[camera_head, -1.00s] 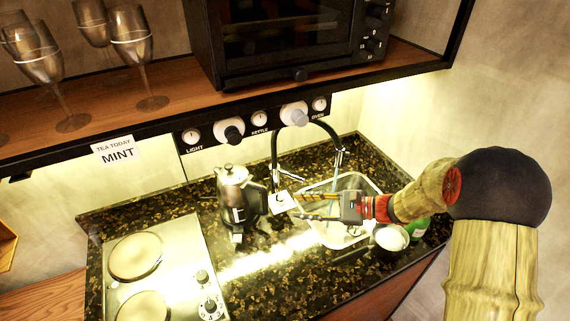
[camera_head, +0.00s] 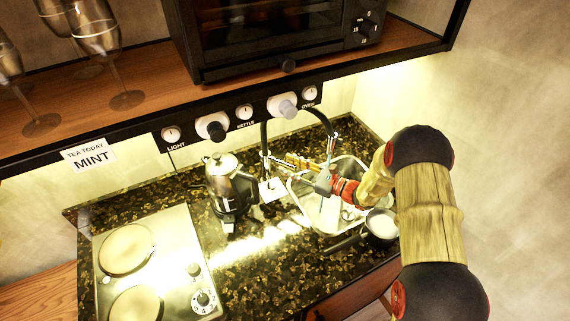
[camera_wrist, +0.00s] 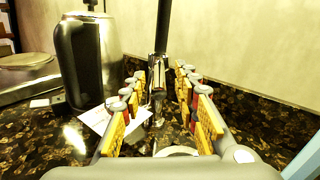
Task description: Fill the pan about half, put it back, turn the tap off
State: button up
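The tap (camera_head: 265,140) has a black arched neck over the sink (camera_head: 300,203); its other end (camera_head: 334,143) hangs above the basin. In the wrist view the tap's chrome lower body (camera_wrist: 157,70) stands upright between my spread fingers, with a visible gap on each side. My gripper (camera_head: 297,163) is open and empty at the back left of the sink. A small round pan (camera_head: 381,226) with a pale inside sits at the sink's front right corner, its dark handle pointing left. I cannot tell its water level or whether water runs.
A kettle (camera_head: 228,185) stands left of the tap, also in the wrist view (camera_wrist: 85,60). A white card (camera_head: 272,190) lies at the tap's foot. A hob (camera_head: 165,255) is at left. The shelf with knobs (camera_head: 212,128) and oven (camera_head: 265,40) overhangs the counter.

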jog(key=shift+x, duration=1.05)
jog(key=shift+s, duration=0.1)
jog(key=shift+c, duration=1.2)
grip_shut()
